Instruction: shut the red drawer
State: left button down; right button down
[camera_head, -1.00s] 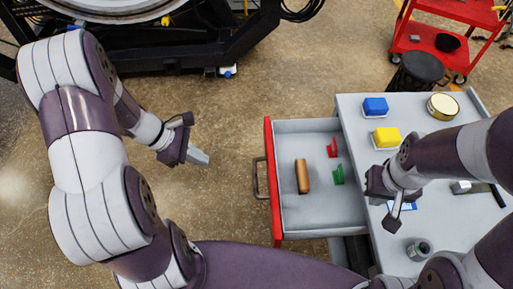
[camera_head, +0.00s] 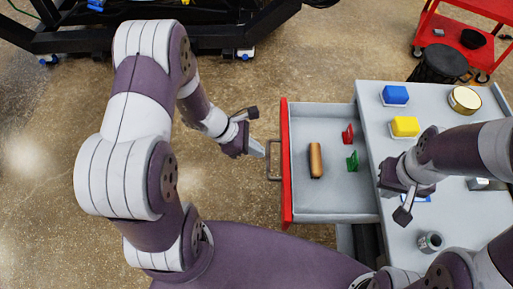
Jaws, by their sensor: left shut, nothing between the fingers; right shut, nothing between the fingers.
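The red drawer (camera_head: 286,190) is pulled out to the left from the grey cabinet (camera_head: 455,215). Its red front faces left and has a dark handle (camera_head: 272,160). Inside lie a brown cylinder (camera_head: 316,160), a red piece (camera_head: 347,134) and a green piece (camera_head: 352,161). My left gripper (camera_head: 260,150) is shut and empty, just left of the drawer front, close to the handle; I cannot tell whether it touches. My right gripper (camera_head: 404,212) is shut and empty above the cabinet top.
On the cabinet top are a blue block (camera_head: 395,95), a yellow block (camera_head: 405,126), a round tin (camera_head: 464,99) and a small grey jar (camera_head: 431,242). A black stool (camera_head: 440,65) and a red cart (camera_head: 470,28) stand behind. Floor left of the drawer is clear.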

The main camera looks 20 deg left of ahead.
pick_arm(q)
jog(key=shift+d, duration=0.1)
dwell(0.3)
jog(key=b, duration=0.3)
send_over(334, 160)
jog(key=a, duration=0.1)
jog(key=shift+s+a, duration=0.2)
jog(key=shift+s, duration=0.1)
jog(key=shift+w+d, duration=0.25)
jog(key=shift+d, duration=0.55)
